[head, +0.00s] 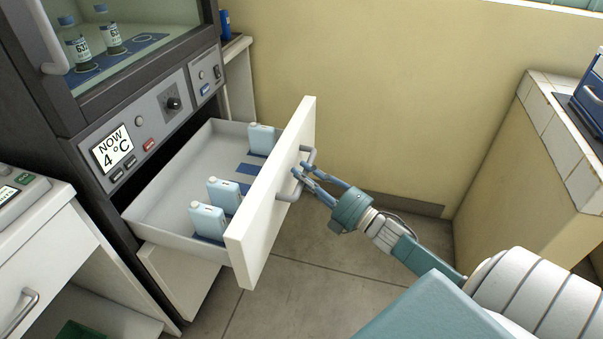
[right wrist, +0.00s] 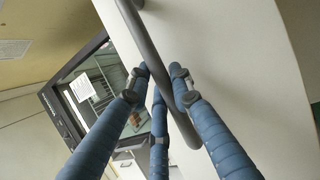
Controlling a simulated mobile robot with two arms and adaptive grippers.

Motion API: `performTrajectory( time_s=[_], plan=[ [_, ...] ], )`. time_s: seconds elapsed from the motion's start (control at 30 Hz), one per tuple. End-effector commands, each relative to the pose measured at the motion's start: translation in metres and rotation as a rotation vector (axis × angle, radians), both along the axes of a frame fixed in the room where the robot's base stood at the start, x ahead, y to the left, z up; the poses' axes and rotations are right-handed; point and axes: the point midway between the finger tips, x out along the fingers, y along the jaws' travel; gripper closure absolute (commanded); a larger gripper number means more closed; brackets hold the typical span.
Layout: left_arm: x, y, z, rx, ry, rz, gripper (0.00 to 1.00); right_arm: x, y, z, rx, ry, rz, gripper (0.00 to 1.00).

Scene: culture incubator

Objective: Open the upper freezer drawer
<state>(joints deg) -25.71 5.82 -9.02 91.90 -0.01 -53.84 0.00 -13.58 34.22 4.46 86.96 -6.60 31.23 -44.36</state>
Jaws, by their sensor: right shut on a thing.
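The upper freezer drawer (head: 175,165) is pulled well out from the cabinet. Its white front panel (head: 272,200) faces right, with a grey bar handle (head: 311,163) on it. Several light-blue bottles (head: 207,222) stand inside on blue marked spots. My right gripper (head: 301,172) has its fingers around the handle. The handle (right wrist: 150,50) also crosses the right wrist view, between the blue fingers of my right gripper (right wrist: 165,85). My left gripper is not in view.
Above the drawer is a control panel with a "NOW 4 °C" display (head: 113,148), and a glass-fronted chamber with two bottles (head: 112,38). A lower drawer front (head: 180,282) sits underneath. A white cabinet (head: 40,250) stands at left, a tiled counter (head: 560,140) at right. Open floor lies between.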

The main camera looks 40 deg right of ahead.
Motion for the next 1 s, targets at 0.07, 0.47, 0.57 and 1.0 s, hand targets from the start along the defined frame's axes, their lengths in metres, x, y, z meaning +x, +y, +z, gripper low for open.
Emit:
performTrajectory(
  time_s=[0.07, 0.47, 0.57, 1.0],
  plan=[
    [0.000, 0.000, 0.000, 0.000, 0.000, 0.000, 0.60, -0.001, 0.002, -0.004, 0.001, 0.006, 0.003, 1.00],
    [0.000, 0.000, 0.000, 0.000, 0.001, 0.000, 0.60, 0.000, 0.001, -0.002, 0.001, 0.004, 0.002, 0.60],
    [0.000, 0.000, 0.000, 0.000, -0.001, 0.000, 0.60, 0.000, 0.001, -0.002, 0.000, 0.003, 0.000, 0.60],
    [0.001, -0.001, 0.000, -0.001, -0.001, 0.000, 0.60, -0.062, -0.016, -0.015, 0.000, 0.007, -0.001, 0.60]
  ],
)
